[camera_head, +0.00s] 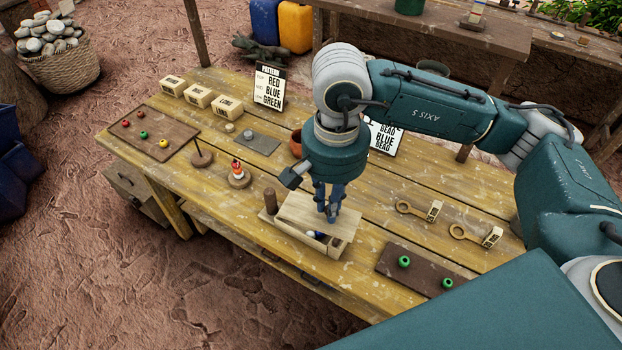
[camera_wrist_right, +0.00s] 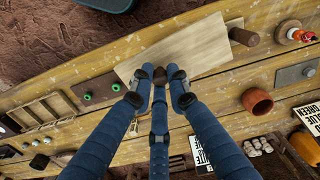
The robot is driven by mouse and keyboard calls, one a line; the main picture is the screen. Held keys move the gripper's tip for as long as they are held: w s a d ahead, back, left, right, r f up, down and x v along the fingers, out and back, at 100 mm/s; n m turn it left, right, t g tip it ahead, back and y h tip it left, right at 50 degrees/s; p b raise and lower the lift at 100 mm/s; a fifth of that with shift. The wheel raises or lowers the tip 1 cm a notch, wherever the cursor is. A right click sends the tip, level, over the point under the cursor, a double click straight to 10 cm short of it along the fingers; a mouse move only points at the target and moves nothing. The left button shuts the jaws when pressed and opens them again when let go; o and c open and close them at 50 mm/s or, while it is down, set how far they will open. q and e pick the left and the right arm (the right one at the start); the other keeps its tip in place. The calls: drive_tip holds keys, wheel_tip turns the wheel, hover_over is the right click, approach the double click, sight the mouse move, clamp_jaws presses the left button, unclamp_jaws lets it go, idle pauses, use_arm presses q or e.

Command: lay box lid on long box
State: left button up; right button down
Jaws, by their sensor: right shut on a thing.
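The long box (camera_head: 338,252) is a pale wooden box on the workbench, with small white, blue and dark things showing inside its open front part. The box lid (camera_wrist_right: 185,47) is a flat pale wooden board, seen in the wrist view across the box. In the head view the lid (camera_head: 303,211) lies over or just above the back part of the box; I cannot tell whether it touches. My right gripper (camera_head: 329,212) points down over it. In the wrist view its fingers (camera_wrist_right: 160,78) are shut on the lid's dark knob. My left gripper is out of view.
A dark wooden cylinder (camera_head: 270,201) stands close at the box's left end. A small red-topped figure (camera_head: 237,171) is farther left. A dark board with green rings (camera_head: 413,273) lies right of the box. Wooden tags (camera_head: 418,209) lie behind it.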

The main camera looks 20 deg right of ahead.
sight(310, 196)
drive_tip(key=w+f+m, duration=0.1)
drive_tip(key=w+m, duration=0.1)
drive_tip(key=m, duration=0.3)
drive_tip(key=w+a+m+p, duration=0.1)
drive_tip(key=w+m, duration=0.1)
drive_tip(key=m, duration=0.3)
drive_tip(key=w+a+f+m, duration=0.1)
drive_tip(key=w+m, duration=0.1)
drive_tip(key=m, duration=0.3)
drive_tip(key=shift+f+p, duration=0.3)
drive_tip(key=shift+p, duration=0.1)
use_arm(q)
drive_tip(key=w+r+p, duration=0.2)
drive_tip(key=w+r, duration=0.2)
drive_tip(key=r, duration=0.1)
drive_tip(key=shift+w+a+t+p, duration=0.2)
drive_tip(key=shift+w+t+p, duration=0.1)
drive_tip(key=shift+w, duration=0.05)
use_arm(e)
drive_tip(key=w+f+m, duration=0.2)
drive_tip(key=m, duration=0.9)
drive_tip(key=w+f+m, duration=0.3)
drive_tip(key=m, duration=0.8)
drive_tip(key=shift+a+m, duration=0.4)
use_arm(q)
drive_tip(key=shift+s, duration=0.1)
use_arm(e)
drive_tip(key=shift+f, duration=0.1)
